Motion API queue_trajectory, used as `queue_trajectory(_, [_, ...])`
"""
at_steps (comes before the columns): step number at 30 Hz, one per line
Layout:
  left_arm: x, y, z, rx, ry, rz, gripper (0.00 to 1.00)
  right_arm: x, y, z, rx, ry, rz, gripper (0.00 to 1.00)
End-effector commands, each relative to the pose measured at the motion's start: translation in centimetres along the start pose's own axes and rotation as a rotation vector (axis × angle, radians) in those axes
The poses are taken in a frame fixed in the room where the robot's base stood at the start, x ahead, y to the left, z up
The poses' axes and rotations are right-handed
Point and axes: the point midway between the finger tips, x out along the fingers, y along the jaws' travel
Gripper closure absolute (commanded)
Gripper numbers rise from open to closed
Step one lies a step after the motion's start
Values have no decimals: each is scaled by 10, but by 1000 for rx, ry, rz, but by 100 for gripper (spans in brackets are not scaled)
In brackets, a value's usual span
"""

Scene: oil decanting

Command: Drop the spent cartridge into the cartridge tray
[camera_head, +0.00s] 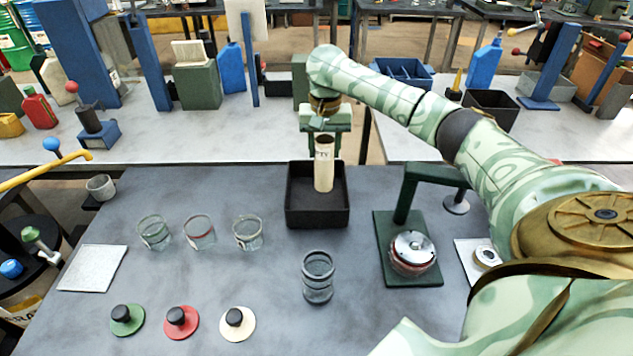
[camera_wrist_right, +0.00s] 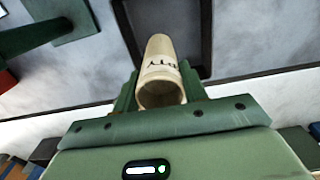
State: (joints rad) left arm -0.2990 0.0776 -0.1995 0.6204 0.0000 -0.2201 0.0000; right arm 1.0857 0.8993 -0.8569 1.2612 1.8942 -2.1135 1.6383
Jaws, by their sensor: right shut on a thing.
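The spent cartridge (camera_head: 324,168) is a cream cylinder held nearly upright. My right gripper (camera_head: 324,143) is shut on its upper part, with a green finger on each side. The wrist view shows the cartridge (camera_wrist_right: 160,62) between the fingers, its hollow end toward the camera and partly readable lettering ending in "TY" on its side. The cartridge tray (camera_head: 317,217) is a black open square box on the grey table. The cartridge's lower end lies within the tray's outline; I cannot tell whether it touches the floor. My left gripper is not in view.
Three glass jars (camera_head: 200,231) stand left of the tray, and another glass cylinder (camera_head: 317,277) stands in front. A green stand (camera_head: 408,200) with a metal-topped jar (camera_head: 413,252) is at right. Several knobbed discs (camera_head: 181,322) lie near the front.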

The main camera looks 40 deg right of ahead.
Motion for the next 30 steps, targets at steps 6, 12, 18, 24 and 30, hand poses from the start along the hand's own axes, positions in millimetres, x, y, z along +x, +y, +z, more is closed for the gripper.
queue_trajectory(6, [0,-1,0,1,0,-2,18,0,0,0,0,0,0,32])
queue_trajectory(12, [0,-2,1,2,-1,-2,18,0,0,0,0,0,0,32])
queue_trajectory(18, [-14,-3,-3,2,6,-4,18,-24,0,0,-1,4,-2,32])
queue_trajectory(24, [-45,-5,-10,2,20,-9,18,-80,0,0,0,6,-4,32])
queue_trajectory(30, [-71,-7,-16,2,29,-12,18,-130,0,0,1,4,-3,32])
